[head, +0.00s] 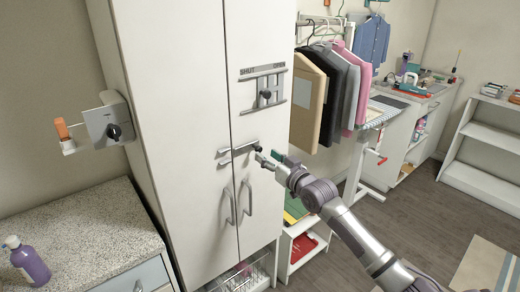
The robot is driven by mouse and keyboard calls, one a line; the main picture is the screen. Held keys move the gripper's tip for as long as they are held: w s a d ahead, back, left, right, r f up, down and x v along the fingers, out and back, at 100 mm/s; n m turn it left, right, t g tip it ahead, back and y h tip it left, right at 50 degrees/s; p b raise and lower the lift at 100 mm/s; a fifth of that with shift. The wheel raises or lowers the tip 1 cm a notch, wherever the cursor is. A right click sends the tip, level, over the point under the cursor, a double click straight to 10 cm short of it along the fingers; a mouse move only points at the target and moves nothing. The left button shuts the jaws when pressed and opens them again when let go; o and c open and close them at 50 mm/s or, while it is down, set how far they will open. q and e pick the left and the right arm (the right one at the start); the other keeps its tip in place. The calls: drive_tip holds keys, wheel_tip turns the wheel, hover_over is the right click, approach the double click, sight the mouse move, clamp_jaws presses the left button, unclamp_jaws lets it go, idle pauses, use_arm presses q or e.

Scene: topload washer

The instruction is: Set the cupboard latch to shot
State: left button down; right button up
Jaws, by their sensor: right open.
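The tall white cupboard (180,130) stands left of centre, with two doors and a vertical seam between them. A metal sliding latch (239,150) lies across the seam at mid-height, with a dark knob (258,148) at its right end. My left gripper is not in view.
Two curved door handles (238,203) sit below the latch. A clothes rack (330,80) and low shelf (303,245) stand right of the cupboard. A speckled counter (85,240) with a purple bottle (28,262) is at left. Open floor lies at right.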

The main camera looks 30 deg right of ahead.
sight(260, 151)
drive_tip(key=shift+w, duration=2.3)
clamp_jaws()
